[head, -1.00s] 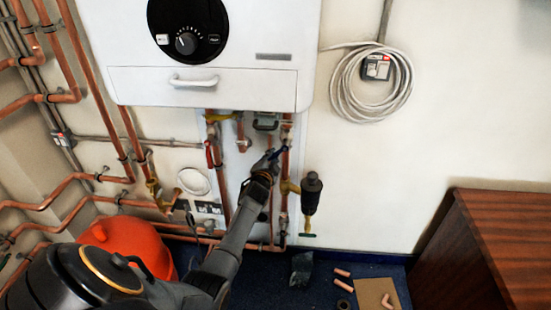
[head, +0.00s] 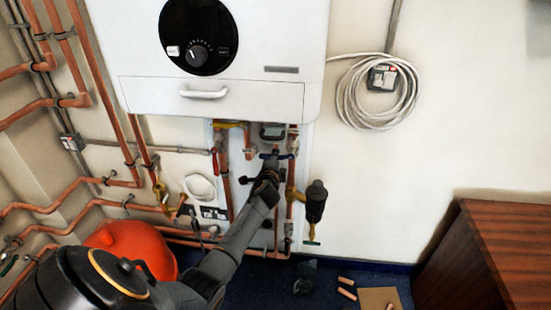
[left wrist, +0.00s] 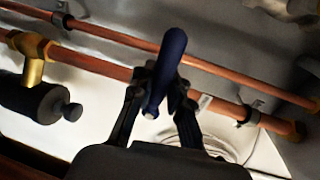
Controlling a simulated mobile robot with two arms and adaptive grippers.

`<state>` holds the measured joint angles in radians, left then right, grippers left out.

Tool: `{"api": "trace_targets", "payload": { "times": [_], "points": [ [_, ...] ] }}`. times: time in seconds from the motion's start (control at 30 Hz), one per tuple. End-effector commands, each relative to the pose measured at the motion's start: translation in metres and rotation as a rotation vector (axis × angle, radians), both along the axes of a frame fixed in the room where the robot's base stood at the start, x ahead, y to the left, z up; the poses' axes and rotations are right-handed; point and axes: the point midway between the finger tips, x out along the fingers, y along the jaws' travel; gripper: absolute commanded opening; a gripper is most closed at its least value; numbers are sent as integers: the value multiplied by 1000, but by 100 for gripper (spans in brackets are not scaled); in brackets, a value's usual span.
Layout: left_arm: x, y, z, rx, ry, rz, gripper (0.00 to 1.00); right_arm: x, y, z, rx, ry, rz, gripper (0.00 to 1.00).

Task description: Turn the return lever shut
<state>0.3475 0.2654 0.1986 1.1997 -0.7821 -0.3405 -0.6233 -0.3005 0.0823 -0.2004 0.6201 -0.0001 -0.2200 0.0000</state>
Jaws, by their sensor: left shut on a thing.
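A dark blue lever (head: 278,156) sits on the copper pipework under the white boiler (head: 215,95), close to the right-hand vertical pipe. It lies roughly level across in the head view. My left gripper (head: 268,174) reaches up to it from below left and is shut on it. In the left wrist view the blue handle (left wrist: 168,65) stands between the two fingers, with copper pipes behind it. My gripper hides where the lever joins its valve. My right gripper is not in view.
A red lever (head: 214,160) is on a pipe to the left. A black filter body (head: 316,202) hangs just right of the lever. An orange vessel (head: 135,245) stands low left, behind my arm. A wooden cabinet (head: 480,250) is at right.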

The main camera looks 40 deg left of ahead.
Motion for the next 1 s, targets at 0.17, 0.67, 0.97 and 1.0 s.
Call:
{"api": "trace_targets", "payload": {
  "times": [0.17,0.67,0.97,1.0],
  "points": [
    [-2,-1,-6,18,24,0,0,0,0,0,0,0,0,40],
    [-1,-1,-3,18,17,-2,40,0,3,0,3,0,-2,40],
    [-3,-1,0,17,12,-2,40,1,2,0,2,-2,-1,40],
    [-5,-3,1,18,11,-2,40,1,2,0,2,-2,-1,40]
  ]
}}
